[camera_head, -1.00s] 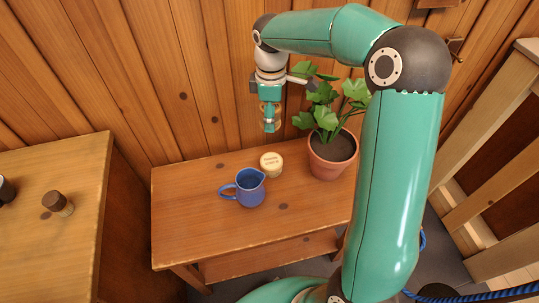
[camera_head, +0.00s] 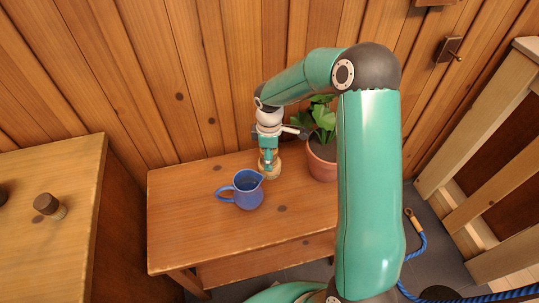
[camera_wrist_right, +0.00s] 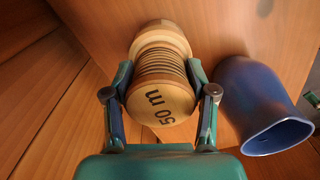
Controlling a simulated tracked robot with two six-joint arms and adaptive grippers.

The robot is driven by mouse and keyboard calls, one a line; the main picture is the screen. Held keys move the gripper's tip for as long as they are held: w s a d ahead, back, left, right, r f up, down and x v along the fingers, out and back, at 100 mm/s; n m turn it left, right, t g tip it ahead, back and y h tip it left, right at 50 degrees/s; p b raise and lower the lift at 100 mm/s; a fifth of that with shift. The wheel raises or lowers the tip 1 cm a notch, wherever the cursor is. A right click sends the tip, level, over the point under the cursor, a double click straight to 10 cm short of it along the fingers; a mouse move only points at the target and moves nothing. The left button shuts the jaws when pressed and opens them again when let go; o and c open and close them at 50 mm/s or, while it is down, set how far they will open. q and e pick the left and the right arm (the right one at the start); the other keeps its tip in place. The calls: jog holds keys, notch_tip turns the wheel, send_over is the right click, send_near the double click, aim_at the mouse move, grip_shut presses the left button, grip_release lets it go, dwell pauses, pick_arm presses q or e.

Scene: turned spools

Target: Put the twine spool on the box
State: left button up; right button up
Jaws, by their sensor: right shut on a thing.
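The twine spool (camera_wrist_right: 160,103) has pale wooden ends, one marked "50 m", and brown twine wound between them. My right gripper (camera_head: 267,162) is shut on it, with a finger on each side in the wrist view (camera_wrist_right: 162,98). The small round pale wooden box (camera_head: 274,174) stands on the bench behind the blue jug. The spool is upright right over the box, and the gripper hides much of both in the head view. I cannot tell whether spool and box touch. My left gripper is not in view.
A blue jug (camera_head: 248,191) stands close beside the box on the wooden bench (camera_head: 195,225). A potted plant (camera_head: 322,160) stands to the right, partly behind my right arm. A cabinet (camera_head: 60,240) with a wooden knob-like piece (camera_head: 49,206) is at left. The bench's left part is clear.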

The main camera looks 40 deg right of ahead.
jog(key=o, duration=1.2)
notch_tip(320, 180, up, 12)
jog(key=shift+r+p, duration=0.1)
jog(key=shift+p, duration=0.5)
